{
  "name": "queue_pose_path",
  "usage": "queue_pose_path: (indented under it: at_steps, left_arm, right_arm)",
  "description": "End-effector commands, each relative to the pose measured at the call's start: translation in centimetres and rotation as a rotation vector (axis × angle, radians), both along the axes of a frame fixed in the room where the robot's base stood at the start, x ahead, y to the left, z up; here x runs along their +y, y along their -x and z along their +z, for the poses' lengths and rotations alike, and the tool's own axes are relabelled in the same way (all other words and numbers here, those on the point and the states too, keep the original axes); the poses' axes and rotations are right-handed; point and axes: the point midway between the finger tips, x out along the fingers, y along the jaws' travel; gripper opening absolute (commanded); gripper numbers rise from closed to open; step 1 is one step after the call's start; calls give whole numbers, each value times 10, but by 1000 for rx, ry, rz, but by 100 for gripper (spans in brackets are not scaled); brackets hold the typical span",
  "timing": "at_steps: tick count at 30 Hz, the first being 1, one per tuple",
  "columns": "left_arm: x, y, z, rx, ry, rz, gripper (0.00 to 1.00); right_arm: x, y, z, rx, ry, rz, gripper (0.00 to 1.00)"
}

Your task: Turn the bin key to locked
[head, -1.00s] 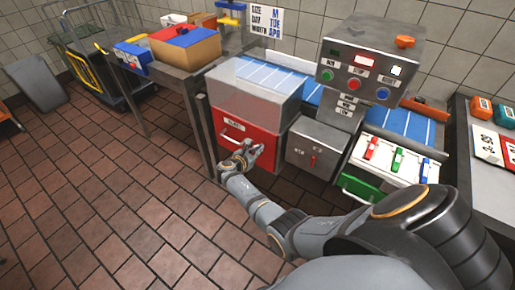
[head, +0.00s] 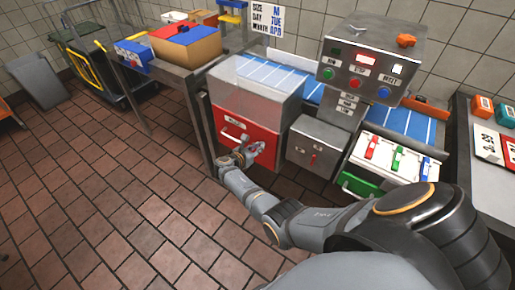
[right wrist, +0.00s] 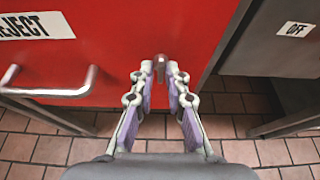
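The bin is a red REJECT front (head: 228,122) below a clear, pale upper box. It fills the upper left of the right wrist view (right wrist: 150,35). A small dark metal key (right wrist: 160,63) stands out from the red front near its right edge. My right gripper (right wrist: 160,78) is at the key, with a fingertip on each side of it. The fingers look parted; whether they touch the key is hard to tell. In the head view my right gripper (head: 250,150) covers the key. My left gripper is not in view.
The bin's bar handle (right wrist: 50,85) is left of my right gripper. A grey box labelled OFF (right wrist: 285,35) is close on the right. A control panel (head: 370,65) and a tray with coloured levers (head: 400,155) stand further right. The tiled floor (head: 110,200) is clear.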

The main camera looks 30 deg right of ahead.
Motion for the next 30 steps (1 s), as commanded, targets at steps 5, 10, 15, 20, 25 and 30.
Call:
queue_pose_path:
  at_steps: [5, 10, 15, 20, 25, 30]
  left_arm:
    - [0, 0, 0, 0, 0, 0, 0]
    - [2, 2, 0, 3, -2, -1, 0]
    - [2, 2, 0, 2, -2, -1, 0]
    - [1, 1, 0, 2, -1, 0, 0]
    - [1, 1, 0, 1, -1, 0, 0]
    - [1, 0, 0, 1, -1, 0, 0]
  right_arm:
    - [-1, 0, 1, -1, 2, -2, 29]
    - [0, 0, 0, 0, 0, -2, 29]
    - [0, 0, 14, -4, 1, -3, 29]
    - [-1, 0, 46, -6, -1, -4, 29]
    - [-1, 0, 81, -4, -2, -3, 29]
    - [-2, 0, 98, -1, 1, -2, 29]
